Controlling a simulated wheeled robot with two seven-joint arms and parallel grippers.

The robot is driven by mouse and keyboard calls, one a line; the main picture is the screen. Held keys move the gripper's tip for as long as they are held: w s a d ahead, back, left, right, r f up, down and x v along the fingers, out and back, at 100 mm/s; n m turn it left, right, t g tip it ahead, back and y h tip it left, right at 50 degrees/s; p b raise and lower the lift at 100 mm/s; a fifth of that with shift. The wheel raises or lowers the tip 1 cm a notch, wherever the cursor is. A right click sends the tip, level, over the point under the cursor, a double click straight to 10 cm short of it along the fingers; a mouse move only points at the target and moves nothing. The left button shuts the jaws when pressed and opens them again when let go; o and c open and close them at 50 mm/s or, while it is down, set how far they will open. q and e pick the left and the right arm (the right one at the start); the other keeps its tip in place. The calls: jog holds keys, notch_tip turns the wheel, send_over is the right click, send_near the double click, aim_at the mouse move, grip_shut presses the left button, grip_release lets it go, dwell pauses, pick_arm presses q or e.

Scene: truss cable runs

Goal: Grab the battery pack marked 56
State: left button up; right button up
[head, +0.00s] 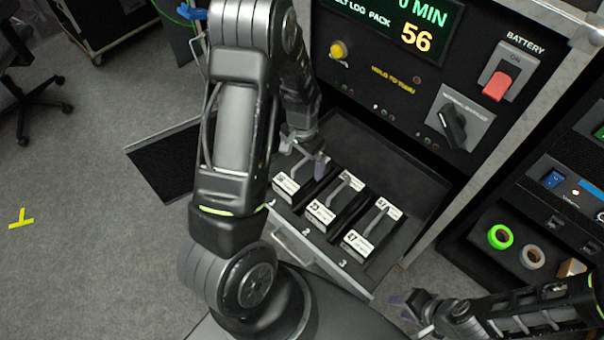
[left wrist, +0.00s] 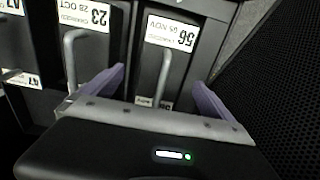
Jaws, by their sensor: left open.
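The battery pack marked 56 (left wrist: 172,35) sits in the rightmost slot of the left wrist view, with a grey bar handle (left wrist: 163,72) on top. In the head view this pack (head: 287,185) is in slot 1, partly hidden by my left arm. My left gripper (head: 304,156) is open above it. In the left wrist view the purple fingers of my left gripper (left wrist: 158,78) are spread on either side of the handle, apart from it. My right gripper (head: 411,305) is low at the right, away from the packs; its finger gap is unclear.
The pack marked 23 (head: 320,213) and the pack marked 47 (head: 357,244) stand beside it in slots 2 and 3 of the open drawer (head: 325,262). The panel display (head: 416,37) reads 56. A red battery switch (head: 497,86) and a black rotary knob (head: 453,124) are above right.

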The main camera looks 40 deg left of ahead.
aim_at(302, 169)
pick_arm(q)
jog(key=shift+a+f+p, duration=0.15)
jog(key=shift+f+p, duration=0.2)
jog(key=shift+f, duration=2.3)
jog(key=shift+c, duration=0.6)
jog(key=shift+w+r, duration=0.1)
grip_shut()
notch_tip(302, 169, up, 10)
